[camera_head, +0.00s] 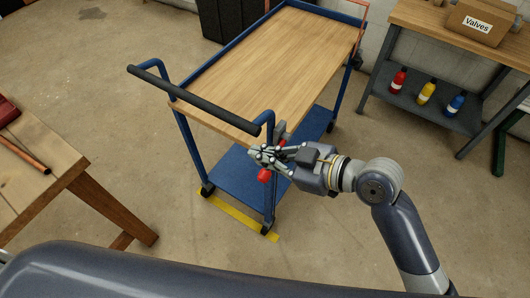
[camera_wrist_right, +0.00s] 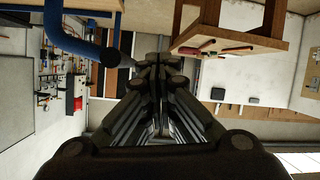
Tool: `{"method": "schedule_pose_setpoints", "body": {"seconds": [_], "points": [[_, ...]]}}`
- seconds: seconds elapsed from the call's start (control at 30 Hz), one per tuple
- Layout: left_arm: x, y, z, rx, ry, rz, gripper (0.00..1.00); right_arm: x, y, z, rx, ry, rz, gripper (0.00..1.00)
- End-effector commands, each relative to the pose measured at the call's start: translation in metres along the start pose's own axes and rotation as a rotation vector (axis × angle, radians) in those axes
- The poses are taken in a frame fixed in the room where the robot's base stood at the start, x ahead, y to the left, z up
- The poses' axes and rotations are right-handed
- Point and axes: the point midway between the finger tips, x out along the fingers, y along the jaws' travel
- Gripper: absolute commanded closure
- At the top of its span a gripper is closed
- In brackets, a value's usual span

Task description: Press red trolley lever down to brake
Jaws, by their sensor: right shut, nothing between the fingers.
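The trolley has a blue frame, a wooden top (camera_head: 270,65), a blue lower shelf (camera_head: 240,172) and a black push bar (camera_head: 190,100). The red lever (camera_head: 264,175) shows at the trolley's near right corner post, just below my right gripper's fingers. My right gripper (camera_head: 256,155) is shut with nothing in it, close above the red lever; I cannot tell whether it touches it. In the right wrist view my right gripper (camera_wrist_right: 160,72) has its fingers together, and the blue trolley frame (camera_wrist_right: 75,40) shows at upper left. The lever is not visible there. My left gripper is not in view.
A wooden bench (camera_head: 50,170) stands at the left. A shelf unit at the right holds a Valves box (camera_head: 478,22) and red, yellow and blue bottles (camera_head: 426,93). Yellow tape (camera_head: 240,218) marks the floor by the trolley wheels. Concrete floor is free between bench and trolley.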

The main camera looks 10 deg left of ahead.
Motion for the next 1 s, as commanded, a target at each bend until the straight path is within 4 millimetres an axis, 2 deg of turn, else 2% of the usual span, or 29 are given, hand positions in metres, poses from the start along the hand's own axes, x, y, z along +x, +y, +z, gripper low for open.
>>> {"method": "schedule_pose_setpoints", "body": {"seconds": [0.17,0.33,0.8,1.0], "points": [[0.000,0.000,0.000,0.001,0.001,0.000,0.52,-0.001,0.000,0.000,0.000,0.000,0.000,1.00],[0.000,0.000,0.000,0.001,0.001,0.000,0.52,-0.014,0.001,0.001,-0.001,-0.003,0.001,1.00],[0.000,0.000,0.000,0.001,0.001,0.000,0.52,-0.090,0.000,0.002,-0.001,-0.005,0.000,1.00],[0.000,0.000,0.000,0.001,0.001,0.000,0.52,-0.111,0.000,0.001,0.000,-0.003,0.000,1.00]]}}
